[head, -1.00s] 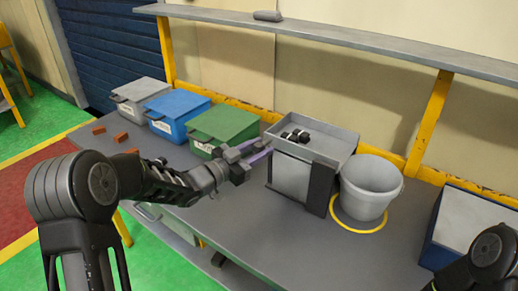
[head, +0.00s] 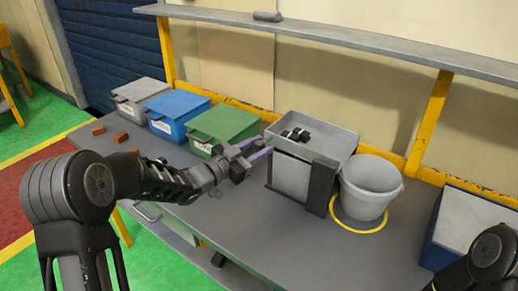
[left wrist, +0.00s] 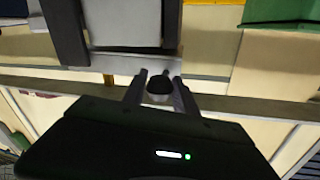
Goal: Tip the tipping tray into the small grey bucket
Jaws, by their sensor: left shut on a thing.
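The tipping tray (head: 325,131) is a shallow grey tray on top of a light grey box stand with a dark bracket. It looks level and holds a few small black and white pieces (head: 295,135). The small grey bucket (head: 368,195) stands upright just right of the stand. My left gripper (head: 265,148) is at the tray's left side. In the left wrist view its fingers (left wrist: 159,82) are shut on a dark round knob (left wrist: 160,87) beside the tray's edge. My right gripper is out of view; only part of the right arm shows at the lower right.
A yellow ring (head: 358,227) lies around the bucket's base. Green (head: 225,123), blue (head: 178,105) and grey (head: 138,90) lidded bins stand along the back left. A blue-sided box (head: 470,225) is at the right. A shelf (head: 340,35) runs above the bench. The front bench is clear.

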